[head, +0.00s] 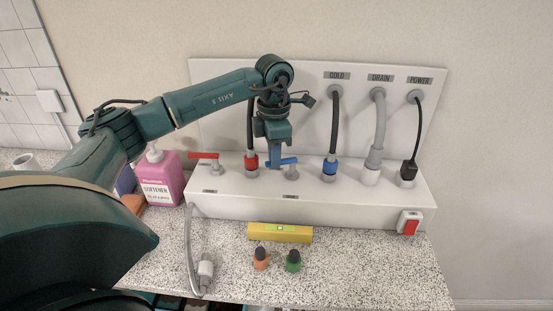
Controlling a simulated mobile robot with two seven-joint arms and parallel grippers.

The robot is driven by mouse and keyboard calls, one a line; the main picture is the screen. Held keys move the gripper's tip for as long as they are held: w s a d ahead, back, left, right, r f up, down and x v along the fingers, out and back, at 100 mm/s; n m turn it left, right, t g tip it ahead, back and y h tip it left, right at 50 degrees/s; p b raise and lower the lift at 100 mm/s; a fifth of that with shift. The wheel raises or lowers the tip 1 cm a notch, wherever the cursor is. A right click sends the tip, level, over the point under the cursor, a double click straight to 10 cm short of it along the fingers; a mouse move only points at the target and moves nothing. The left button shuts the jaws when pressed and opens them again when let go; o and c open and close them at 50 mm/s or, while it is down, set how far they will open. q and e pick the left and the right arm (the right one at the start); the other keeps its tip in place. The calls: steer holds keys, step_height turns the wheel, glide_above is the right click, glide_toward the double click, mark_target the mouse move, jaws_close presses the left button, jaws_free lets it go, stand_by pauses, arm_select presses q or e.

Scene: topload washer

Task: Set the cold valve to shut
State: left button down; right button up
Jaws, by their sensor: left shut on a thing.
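The cold valve has a blue lever handle (289,161) on a short metal stem, on top of the white box (340,205). The lever lies roughly left to right, with the stem near its right end. My left gripper (274,160) reaches down from above and is shut on the left part of the blue lever, hiding some of it. The COLD label (337,75) is on the back panel above a dark hose with a blue collar (330,167). My right gripper is not in view.
A red lever valve (203,156) and a red-collared hose (251,162) stand left of my gripper. The drain hose (375,150) and power cable (412,150) are to the right. A yellow level (280,232) and two small bottles (293,261) lie in front.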

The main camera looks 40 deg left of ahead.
arm_select(q)
steer(key=shift+w+a+r+m, duration=0.1)
steer(key=shift+w+a+m, duration=0.15)
steer(key=shift+m, duration=0.5)
steer(key=shift+w+a+m, duration=0.15)
steer(key=shift+w+m, duration=0.1)
steer(key=shift+m, duration=0.5)
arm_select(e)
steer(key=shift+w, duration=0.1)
arm_select(q)
steer(key=c, duration=1.4)
jaws_free()
step_height(320, 180, up, 13)
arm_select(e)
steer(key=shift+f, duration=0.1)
